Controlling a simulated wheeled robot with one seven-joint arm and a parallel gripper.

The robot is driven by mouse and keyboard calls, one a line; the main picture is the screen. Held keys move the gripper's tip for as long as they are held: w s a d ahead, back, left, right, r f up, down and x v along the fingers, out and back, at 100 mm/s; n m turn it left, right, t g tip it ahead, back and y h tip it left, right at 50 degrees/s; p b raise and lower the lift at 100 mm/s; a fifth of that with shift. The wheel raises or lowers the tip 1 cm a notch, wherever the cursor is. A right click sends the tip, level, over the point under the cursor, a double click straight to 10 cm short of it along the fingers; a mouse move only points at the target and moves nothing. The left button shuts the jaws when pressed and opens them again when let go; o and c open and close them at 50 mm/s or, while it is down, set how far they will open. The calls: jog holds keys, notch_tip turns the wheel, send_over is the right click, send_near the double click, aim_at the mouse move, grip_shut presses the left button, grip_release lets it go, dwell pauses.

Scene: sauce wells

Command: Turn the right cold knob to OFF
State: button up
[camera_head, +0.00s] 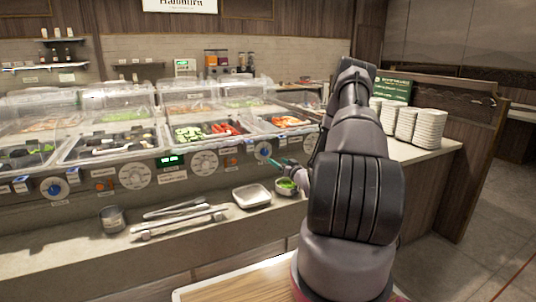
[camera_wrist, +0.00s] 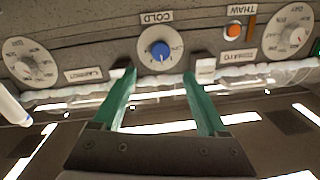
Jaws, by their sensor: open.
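The right cold knob is a blue knob (camera_head: 264,149) on a white round dial on the counter's front panel. In the wrist view the same blue knob (camera_wrist: 160,50) sits under a COLD label, and its setting is too small to read surely. My gripper (camera_head: 274,162) is just in front of the panel near this knob. In the wrist view my gripper (camera_wrist: 158,78) has its two green fingers apart and empty, with the knob ahead between their lines. The fingertips appear short of the knob; contact cannot be told. Another blue knob (camera_head: 55,188) is at the far left.
White dials (camera_head: 204,163) and an orange THAW button (camera_wrist: 234,29) flank the knob. Below the panel are a metal cup (camera_head: 112,219), tongs (camera_head: 180,221), a white tray (camera_head: 252,196) and a bowl of greens (camera_head: 287,187). Stacked plates (camera_head: 428,128) stand at right.

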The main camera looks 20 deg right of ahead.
aim_at(266, 152)
jog(key=w, duration=0.6)
jog(key=w+a, duration=0.1)
jog(key=w, duration=0.3)
jog(key=shift+w, duration=0.1)
grip_shut()
